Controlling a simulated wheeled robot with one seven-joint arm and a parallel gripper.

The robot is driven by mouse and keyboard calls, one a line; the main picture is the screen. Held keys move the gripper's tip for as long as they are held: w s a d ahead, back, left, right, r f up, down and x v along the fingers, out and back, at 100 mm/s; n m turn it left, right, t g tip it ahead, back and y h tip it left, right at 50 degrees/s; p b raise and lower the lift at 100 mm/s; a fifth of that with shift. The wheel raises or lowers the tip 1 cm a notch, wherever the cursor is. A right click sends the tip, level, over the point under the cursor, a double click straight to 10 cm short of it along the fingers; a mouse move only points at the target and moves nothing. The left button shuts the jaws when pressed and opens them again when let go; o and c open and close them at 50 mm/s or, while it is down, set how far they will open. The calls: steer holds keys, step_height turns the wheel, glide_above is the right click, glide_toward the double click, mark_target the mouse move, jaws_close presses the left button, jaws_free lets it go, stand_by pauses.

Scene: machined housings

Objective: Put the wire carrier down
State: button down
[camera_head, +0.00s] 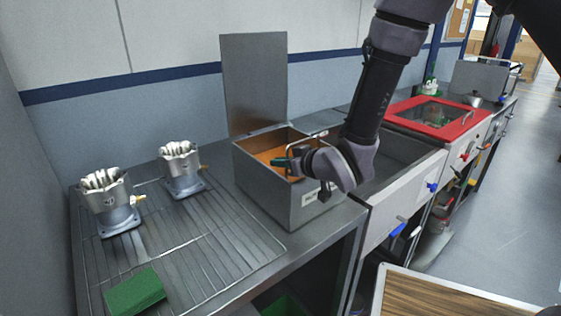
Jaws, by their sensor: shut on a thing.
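My gripper (284,163) reaches over an open metal box (292,207) in the middle of the bench. It is shut on the wire carrier, whose thin pale wire (312,136) shows beside the gripper at the box's back right rim. The rest of the carrier is hidden by my gripper and the box walls. I cannot tell whether it touches the box floor. The inside of the box looks orange-brown.
The box's lid (254,82) stands upright behind it. Two housings (108,203) (181,170) stand on a wire rack (212,242) at left, with a green block (135,292) in front. A sink and a red-framed unit (436,116) lie to the right.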

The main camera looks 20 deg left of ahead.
steer(key=c, duration=1)
jaws_free()
steer(key=v, duration=1.2)
steer(key=w+d+r+m+t+h, duration=0.2)
steer(key=w+d+r+m+h, duration=0.15)
steer(key=w+d+r, duration=0.55)
steer(key=w+d+r+m+t+h, duration=0.1)
steer(key=w+d+r+m+h, duration=0.35)
steer(key=d, duration=0.75)
steer(key=s+d+r+m+h, duration=0.15)
steer(key=d+r+m, duration=0.45)
steer(key=d, duration=0.8)
steer(key=s+d+r+m, duration=0.1)
steer(key=s+d, duration=0.1)
steer(key=s, duration=0.2)
steer(key=s+d+r+g, duration=0.1)
steer(key=s+d+r, duration=0.1)
steer(key=s+d, duration=0.1)
steer(key=s+d+r+m+g, duration=0.1)
steer(key=s+d+r, duration=0.1)
steer(key=s+d, duration=0.1)
steer(key=shift+s+m+h, duration=0.3)
steer(key=shift+s+h, duration=0.05)
steer(key=shift+s, duration=0.45)
